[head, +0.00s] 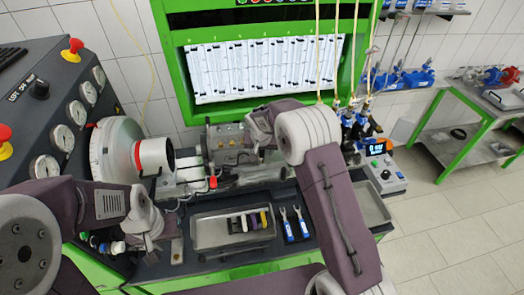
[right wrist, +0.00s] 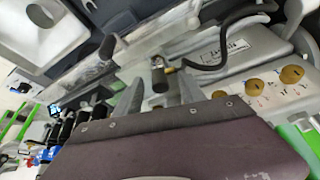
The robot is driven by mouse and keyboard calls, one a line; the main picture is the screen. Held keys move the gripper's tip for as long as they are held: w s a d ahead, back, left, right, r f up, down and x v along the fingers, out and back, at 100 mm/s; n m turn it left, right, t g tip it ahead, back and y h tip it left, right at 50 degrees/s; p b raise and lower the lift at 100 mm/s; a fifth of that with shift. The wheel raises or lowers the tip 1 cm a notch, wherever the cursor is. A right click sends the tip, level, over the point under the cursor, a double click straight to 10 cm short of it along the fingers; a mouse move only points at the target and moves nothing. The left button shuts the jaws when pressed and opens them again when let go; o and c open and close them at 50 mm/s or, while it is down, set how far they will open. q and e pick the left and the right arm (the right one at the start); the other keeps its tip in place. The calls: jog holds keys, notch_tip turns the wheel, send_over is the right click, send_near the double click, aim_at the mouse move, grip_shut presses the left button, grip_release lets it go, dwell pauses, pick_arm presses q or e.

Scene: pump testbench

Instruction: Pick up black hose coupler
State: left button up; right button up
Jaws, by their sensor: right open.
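In the right wrist view a short black cylindrical coupler (right wrist: 158,76) shows with a brass fitting beside it, close to a black hose (right wrist: 222,62). My right gripper (right wrist: 162,92) is open, its two grey fingers on either side of the coupler; I cannot tell whether they touch it. In the head view my right gripper (head: 259,133) is over the bench's rear unit, and the coupler is too small or hidden to make out. My left gripper (head: 150,231) is low on the left, beside the tray; its jaws are not clear.
A metal tray (head: 205,237) with several small parts lies on the bench, with two blue-handled wrenches (head: 289,230) to its right. A grey unit with brass knobs (right wrist: 255,87) is close to my right gripper. A control box (head: 386,176) stands at the right.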

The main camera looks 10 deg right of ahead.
jog(key=shift+w+f, duration=0.25)
jog(key=shift+f, duration=0.15)
jog(key=shift+s+r, duration=0.1)
jog(key=shift+s, duration=0.05)
grip_shut()
jog(key=shift+r+b, duration=0.45)
jog(key=shift+b, duration=0.05)
notch_tip(320, 180, up, 2)
jog(key=shift+r+b, duration=0.2)
jog(key=shift+b, duration=0.45)
jog(key=s+a+b, duration=0.2)
jog(key=s+b, duration=0.2)
jog(key=s, duration=0.4)
jog(key=s+a+b, duration=0.2)
jog(key=s+b, duration=0.2)
jog(key=s, duration=0.5)
jog(key=shift+s+a, duration=0.15)
jog(key=shift+a, duration=0.1)
